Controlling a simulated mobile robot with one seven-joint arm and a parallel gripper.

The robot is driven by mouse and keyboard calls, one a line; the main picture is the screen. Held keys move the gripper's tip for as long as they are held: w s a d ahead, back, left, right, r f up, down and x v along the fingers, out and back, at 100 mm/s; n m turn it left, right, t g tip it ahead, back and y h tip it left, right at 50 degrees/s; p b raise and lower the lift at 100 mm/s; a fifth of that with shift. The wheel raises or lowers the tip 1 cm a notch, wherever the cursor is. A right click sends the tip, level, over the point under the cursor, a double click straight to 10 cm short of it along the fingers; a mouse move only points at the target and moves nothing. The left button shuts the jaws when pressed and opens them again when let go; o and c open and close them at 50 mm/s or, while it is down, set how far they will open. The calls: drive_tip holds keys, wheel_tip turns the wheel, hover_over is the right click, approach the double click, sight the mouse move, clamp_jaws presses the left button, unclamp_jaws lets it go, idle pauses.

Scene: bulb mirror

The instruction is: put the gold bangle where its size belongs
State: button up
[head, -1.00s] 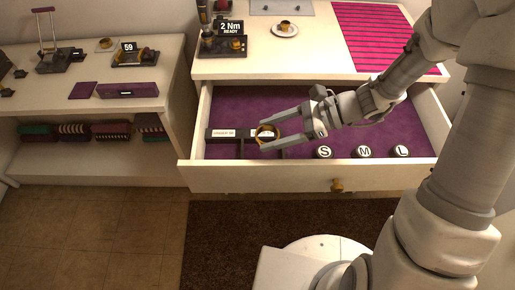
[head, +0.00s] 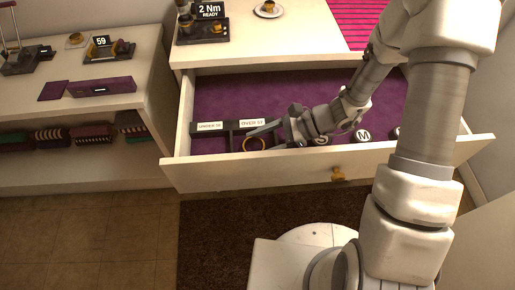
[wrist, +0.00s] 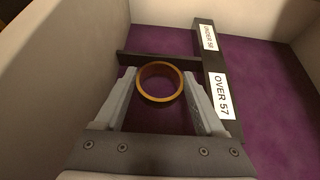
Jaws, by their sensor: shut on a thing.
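The gold bangle (wrist: 160,100) sits between the two fingers of my gripper (wrist: 161,92) in the wrist view, which are shut on it. In the head view the bangle (head: 254,150) is low inside the open drawer, near its front wall, with my gripper (head: 262,137) reaching in from the right. The bangle is on the "OVER 57" side of the short crossbar (wrist: 130,58). Whether it touches the drawer floor I cannot tell.
A small display (head: 101,41) on the left counter reads 59. The drawer front (head: 220,174) stands close to my gripper. The purple drawer floor (head: 285,90) behind the divider is clear.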

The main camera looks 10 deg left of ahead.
drive_tip(key=shift+f, duration=1.25)
drive_tip(key=shift+f+b, duration=0.15)
drive_tip(key=shift+b, duration=0.15)
drive_tip(key=o, duration=1.5)
drive_tip(key=shift+c, duration=0.2)
drive_tip(key=shift+r, duration=0.2)
drive_tip(key=shift+w+d+r, duration=0.15)
drive_tip(key=shift+d, duration=0.1)
drive_tip(key=p+v, duration=0.1)
drive_tip(key=v, duration=1)
drive_tip(key=shift+d+p, duration=0.25)
drive_tip(key=shift+p, duration=0.1)
